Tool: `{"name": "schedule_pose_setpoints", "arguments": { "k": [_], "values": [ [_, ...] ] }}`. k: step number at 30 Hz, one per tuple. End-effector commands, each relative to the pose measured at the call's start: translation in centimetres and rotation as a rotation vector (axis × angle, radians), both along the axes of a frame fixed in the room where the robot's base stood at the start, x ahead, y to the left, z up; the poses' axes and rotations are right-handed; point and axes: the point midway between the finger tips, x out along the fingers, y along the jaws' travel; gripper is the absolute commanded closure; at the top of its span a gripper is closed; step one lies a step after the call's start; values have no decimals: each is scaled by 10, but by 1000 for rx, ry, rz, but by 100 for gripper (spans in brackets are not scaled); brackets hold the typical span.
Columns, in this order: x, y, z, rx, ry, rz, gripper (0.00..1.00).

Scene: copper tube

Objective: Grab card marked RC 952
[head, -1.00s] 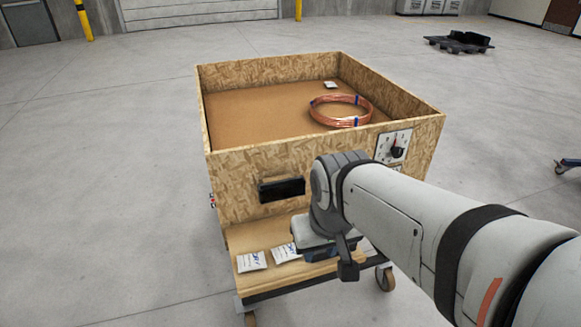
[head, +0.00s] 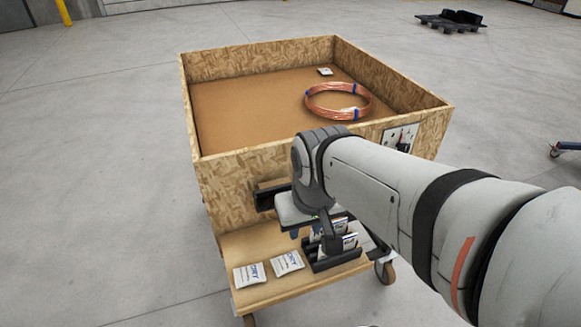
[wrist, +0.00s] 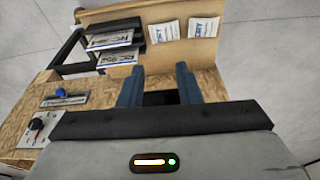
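A black rack (head: 338,264) stands on the low wooden shelf, with white-and-blue cards (head: 333,236) upright in it. In the wrist view the rack (wrist: 76,48) is at upper left, showing two cards, one (wrist: 108,39) above the other (wrist: 114,58). Both begin with "RC"; the lower seems to read RC 95-something, but the last digits are too small to tell. My gripper (wrist: 158,78) is open and empty, its two blue fingers apart. It is beside the rack and not touching a card. In the head view my gripper (head: 297,231) is partly hidden by my wrist.
Two white packets (head: 252,275) (head: 287,263) lie on the shelf left of the rack. The wooden box (head: 225,185) above has a black front handle (head: 264,198) and a dial panel (head: 400,137). A copper coil (head: 338,101) and a small white packet (head: 325,71) lie inside.

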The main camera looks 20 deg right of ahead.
Motion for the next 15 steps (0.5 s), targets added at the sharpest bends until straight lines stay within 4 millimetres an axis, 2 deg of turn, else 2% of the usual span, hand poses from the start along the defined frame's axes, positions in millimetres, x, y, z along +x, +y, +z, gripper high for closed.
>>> {"name": "schedule_pose_setpoints", "arguments": {
  "k": [5, 8, 15],
  "values": [
    [19, -12, -11, 33, 33, -173, 69],
    [42, -29, -26, 70, 69, -412, 69],
    [98, -81, -76, 147, 148, -1065, 69]
  ]
}}
